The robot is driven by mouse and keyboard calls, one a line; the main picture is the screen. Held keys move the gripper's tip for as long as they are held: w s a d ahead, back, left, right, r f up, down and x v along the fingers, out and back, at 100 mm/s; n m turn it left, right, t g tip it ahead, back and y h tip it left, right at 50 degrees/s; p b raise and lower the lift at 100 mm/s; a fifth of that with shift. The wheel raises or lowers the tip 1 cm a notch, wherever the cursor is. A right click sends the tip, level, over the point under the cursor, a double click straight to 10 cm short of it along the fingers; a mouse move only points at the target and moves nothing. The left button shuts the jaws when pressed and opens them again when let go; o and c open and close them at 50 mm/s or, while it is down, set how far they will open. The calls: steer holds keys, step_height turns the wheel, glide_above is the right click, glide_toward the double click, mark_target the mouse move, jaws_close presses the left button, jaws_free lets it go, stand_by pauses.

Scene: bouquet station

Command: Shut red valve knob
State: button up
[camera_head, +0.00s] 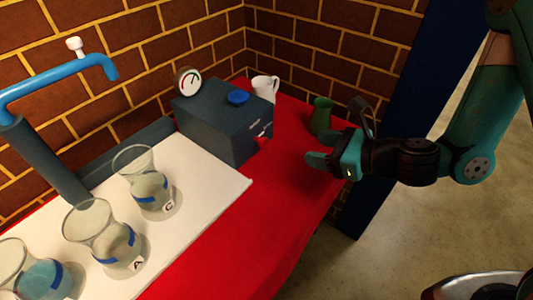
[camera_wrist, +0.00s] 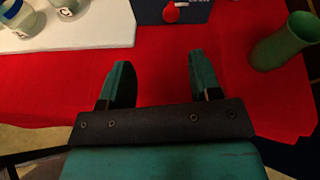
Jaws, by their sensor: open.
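The red valve knob (camera_head: 262,142) sits low on the front of a dark blue-grey box (camera_head: 218,118). In the wrist view the red knob (camera_wrist: 176,11) shows at the top edge, ahead of the fingers, with the box (camera_wrist: 143,11) partly cut off behind it. My gripper (camera_head: 333,138) is open and empty, to the right of the box and apart from the knob. In the wrist view my gripper's two fingers (camera_wrist: 156,82) are spread over the red cloth, with nothing between them.
A green vase (camera_head: 321,115) stands close behind my gripper. A white pitcher (camera_head: 265,87) is beside the box. Glass vases (camera_head: 103,237) with tags stand on a white board (camera_head: 190,232). A blue tap (camera_head: 60,82) is at left. The red cloth (camera_head: 262,210) before the box is clear.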

steer(key=f+m, duration=0.1)
steer(key=f, duration=0.1)
steer(key=p, duration=0.3)
glide_toward(265, 142)
steer(key=shift+m+t, duration=0.4)
steer(key=x, duration=1)
steer(key=shift+s+f, duration=0.2)
steer(key=shift+f, duration=0.05)
steer(key=c, duration=0.9)
